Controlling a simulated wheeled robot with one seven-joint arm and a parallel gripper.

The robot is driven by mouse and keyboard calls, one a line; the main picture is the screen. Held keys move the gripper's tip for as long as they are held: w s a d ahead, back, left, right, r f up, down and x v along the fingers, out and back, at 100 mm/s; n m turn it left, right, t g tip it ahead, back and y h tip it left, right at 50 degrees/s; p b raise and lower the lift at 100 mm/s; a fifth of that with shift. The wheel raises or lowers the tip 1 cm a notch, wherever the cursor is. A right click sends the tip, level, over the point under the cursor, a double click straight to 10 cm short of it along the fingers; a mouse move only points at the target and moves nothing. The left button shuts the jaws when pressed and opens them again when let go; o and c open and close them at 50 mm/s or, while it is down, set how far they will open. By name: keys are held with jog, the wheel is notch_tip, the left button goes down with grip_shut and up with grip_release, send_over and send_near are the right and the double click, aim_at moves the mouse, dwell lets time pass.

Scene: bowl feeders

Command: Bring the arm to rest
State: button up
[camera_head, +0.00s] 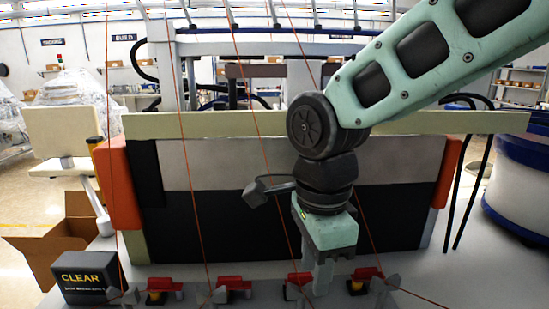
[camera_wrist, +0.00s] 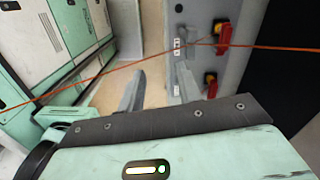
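My arm reaches in from the upper right of the head view and bends down at the wrist. My gripper (camera_head: 321,284) points downward, low in front of the dark panel (camera_head: 385,215) of the machine. In the wrist view my gripper (camera_wrist: 161,72) shows two grey fingers with a gap between them. It is open and I see nothing held in the gap. In the head view the fingertips are near a red-handled switch (camera_head: 300,280); I cannot tell how far apart they are.
Several red-handled switches, one at the right (camera_head: 366,275), line the front edge. A black box marked CLEAR (camera_head: 85,277) sits at the lower left, near an open cardboard box (camera_head: 50,250). Thin orange lines cross the view. A blue round feeder (camera_head: 520,165) stands at the right.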

jog(key=s+d+f+n+b, duration=0.1)
jog(key=s+d+f+n, duration=0.3)
jog(key=n, duration=0.7)
jog(key=s+d+f+n+b, duration=0.2)
jog(key=s+d+f+n, duration=0.2)
jog(key=s+n, duration=0.4)
jog(key=n, duration=0.4)
jog(key=shift+d+f, duration=0.2)
jog(key=shift+f, duration=0.15)
